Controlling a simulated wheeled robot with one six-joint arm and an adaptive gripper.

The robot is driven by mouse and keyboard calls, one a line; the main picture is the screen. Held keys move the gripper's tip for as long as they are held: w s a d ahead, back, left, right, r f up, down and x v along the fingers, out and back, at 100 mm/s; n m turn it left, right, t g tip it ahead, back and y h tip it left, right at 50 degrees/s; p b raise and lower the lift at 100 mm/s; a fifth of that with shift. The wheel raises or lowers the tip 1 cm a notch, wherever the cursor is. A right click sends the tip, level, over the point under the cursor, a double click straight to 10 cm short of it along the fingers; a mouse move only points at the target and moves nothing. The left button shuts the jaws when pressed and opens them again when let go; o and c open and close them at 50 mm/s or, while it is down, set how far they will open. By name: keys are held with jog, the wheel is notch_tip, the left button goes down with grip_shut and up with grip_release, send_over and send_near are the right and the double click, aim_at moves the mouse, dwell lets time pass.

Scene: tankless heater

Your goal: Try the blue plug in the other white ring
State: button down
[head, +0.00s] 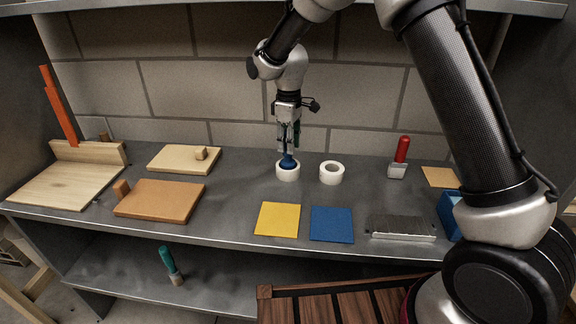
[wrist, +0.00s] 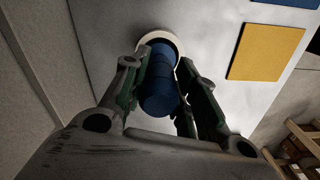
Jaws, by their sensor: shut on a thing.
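The blue plug (head: 287,161) is between the fingers of my gripper (head: 287,150), which is shut on it. The plug points down at the left white ring (head: 288,174), and its lower end is at the ring's opening. In the wrist view the blue plug (wrist: 159,85) lies between the two fingers of my gripper (wrist: 160,80), with the white ring (wrist: 170,38) around its far end. How deep it sits is hidden. The other white ring (head: 331,173) stands just to the right, with its hole showing and empty.
A yellow square (head: 278,219) and a blue square (head: 332,224) lie in front of the rings. Wooden boards (head: 160,200) are at the left. A red-handled tool (head: 400,158) stands at the right, behind a grey block (head: 401,228). A brick wall is close behind.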

jog(key=shift+r, duration=1)
dwell(0.8)
